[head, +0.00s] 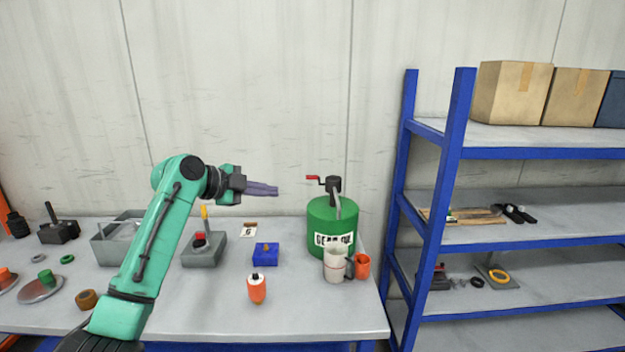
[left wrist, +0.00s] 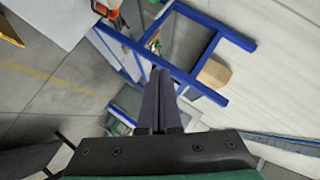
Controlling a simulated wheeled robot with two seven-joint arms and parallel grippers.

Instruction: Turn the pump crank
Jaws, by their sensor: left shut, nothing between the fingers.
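The pump stands on a green drum (head: 330,232) labelled as gear oil, at the right end of the workbench in the head view. Its crank (head: 323,181) is at the top, with a red handle (head: 312,178) pointing left from a dark pump head. A spout curves down at the drum's front. My left gripper (head: 277,190) is shut and empty, its fingers pointing right at about the handle's height, with a gap in the picture between fingertips and handle. The shut fingers also show in the left wrist view (left wrist: 160,75). My right gripper is not in view.
A white jug (head: 335,263) and an orange cup (head: 362,265) stand before the drum. An orange bottle (head: 257,289), a blue box (head: 265,254) and a grey box with a red button (head: 199,246) stand on the bench (head: 310,318). A blue shelf rack (head: 447,150) rises at right.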

